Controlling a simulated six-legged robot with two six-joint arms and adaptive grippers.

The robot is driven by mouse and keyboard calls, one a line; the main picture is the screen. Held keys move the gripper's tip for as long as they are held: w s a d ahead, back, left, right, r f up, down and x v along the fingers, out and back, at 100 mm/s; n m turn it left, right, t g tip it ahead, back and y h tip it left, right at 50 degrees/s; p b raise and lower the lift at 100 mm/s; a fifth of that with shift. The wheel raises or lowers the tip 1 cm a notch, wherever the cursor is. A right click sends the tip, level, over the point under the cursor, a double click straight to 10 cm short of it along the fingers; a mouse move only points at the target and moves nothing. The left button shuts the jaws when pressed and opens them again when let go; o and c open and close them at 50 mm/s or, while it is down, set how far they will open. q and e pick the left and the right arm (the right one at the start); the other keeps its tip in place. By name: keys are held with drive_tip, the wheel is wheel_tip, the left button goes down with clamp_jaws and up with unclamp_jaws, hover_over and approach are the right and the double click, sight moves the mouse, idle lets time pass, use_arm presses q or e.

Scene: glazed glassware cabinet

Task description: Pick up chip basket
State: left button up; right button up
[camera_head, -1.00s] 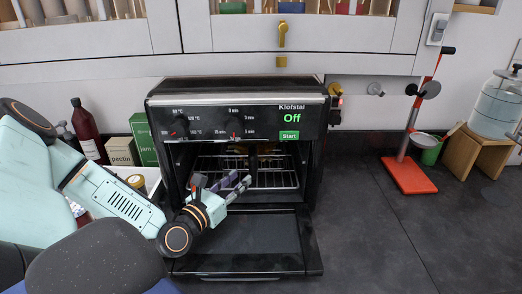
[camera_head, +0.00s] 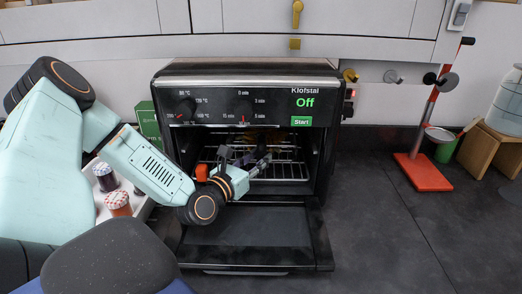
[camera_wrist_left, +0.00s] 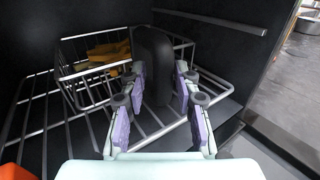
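The chip basket (camera_wrist_left: 88,84) is a wire basket holding yellow chips (camera_wrist_left: 108,54). It sits on the wire rack inside the open oven, left of centre in the left wrist view. Its thick black handle (camera_wrist_left: 153,68) points toward my left gripper (camera_wrist_left: 160,78). The gripper's purple-padded fingers are apart, one on each side of the handle; I cannot tell whether they touch it. In the head view my left gripper (camera_head: 246,158) reaches into the oven mouth, and the basket is mostly hidden in the dark behind it. My right gripper is not in view.
The oven (camera_head: 245,95) has its door (camera_head: 250,238) folded down below my left wrist. A white tray with jars (camera_head: 117,203) stands left of it, partly behind my arm. A red stand (camera_head: 424,172) is at the right. The dark counter between is clear.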

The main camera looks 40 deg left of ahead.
use_arm(q)
drive_tip(key=shift+w+d+r, duration=0.15)
drive_tip(key=shift+w, duration=0.85)
drive_tip(key=shift+s, duration=0.3)
drive_tip(key=c, duration=0.4)
drive_tip(key=shift+c, duration=0.7)
drive_tip(key=shift+w, duration=0.25)
clamp_jaws()
drive_tip(key=shift+s, duration=0.1)
